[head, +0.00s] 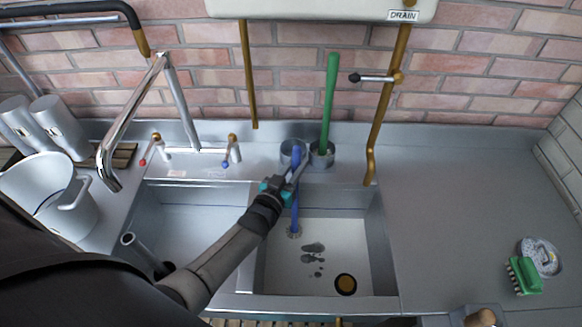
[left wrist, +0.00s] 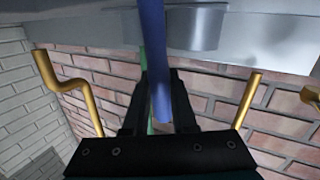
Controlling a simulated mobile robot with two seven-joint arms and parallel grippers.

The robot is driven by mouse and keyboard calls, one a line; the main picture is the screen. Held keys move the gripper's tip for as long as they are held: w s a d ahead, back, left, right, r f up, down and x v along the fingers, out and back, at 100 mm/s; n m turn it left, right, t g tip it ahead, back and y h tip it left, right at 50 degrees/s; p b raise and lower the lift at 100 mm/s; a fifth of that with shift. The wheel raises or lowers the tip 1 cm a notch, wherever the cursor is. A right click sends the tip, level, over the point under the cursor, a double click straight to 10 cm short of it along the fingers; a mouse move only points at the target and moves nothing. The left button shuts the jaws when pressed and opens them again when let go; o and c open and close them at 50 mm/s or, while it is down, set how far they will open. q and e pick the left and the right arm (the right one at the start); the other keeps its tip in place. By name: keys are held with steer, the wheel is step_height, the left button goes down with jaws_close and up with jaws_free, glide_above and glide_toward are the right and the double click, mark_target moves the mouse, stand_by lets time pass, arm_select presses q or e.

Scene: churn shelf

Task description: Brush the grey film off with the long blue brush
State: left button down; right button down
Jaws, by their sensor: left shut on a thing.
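My left gripper (head: 290,184) is shut on the long blue brush (head: 295,212), above the back of the right sink basin (head: 376,240). In the left wrist view the blue handle (left wrist: 156,60) runs between the fingers (left wrist: 160,105). The brush points down, and its small round head (head: 294,232) is over the basin near its back left; contact with the floor is unclear. Grey film (head: 313,247) lies as several dark patches on the pale basin floor, in front and right of the head. My right gripper is not in view.
A green-handled tool (head: 330,100) stands in a cup (head: 322,155) on the back ledge, beside another cup (head: 291,151). Brass pipe (head: 376,115) and a tall tap (head: 130,120) rise behind. The right counter (head: 450,200) is mostly clear, with a green scrub brush (head: 524,276).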

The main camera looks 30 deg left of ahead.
arm_select(q)
steer(key=shift+w+d+b, duration=1.4)
steer(key=shift+w+d, duration=1.3)
steer(key=shift+d, duration=2.95)
steer(key=shift+s+a+p, duration=1.65)
steer(key=shift+s+a, duration=1.35)
steer(key=shift+a, duration=3.3)
steer(key=s+d+p, duration=0.1)
steer(key=d, duration=0.5)
steer(key=shift+s+f, duration=0.25)
steer(key=shift+s, duration=0.1)
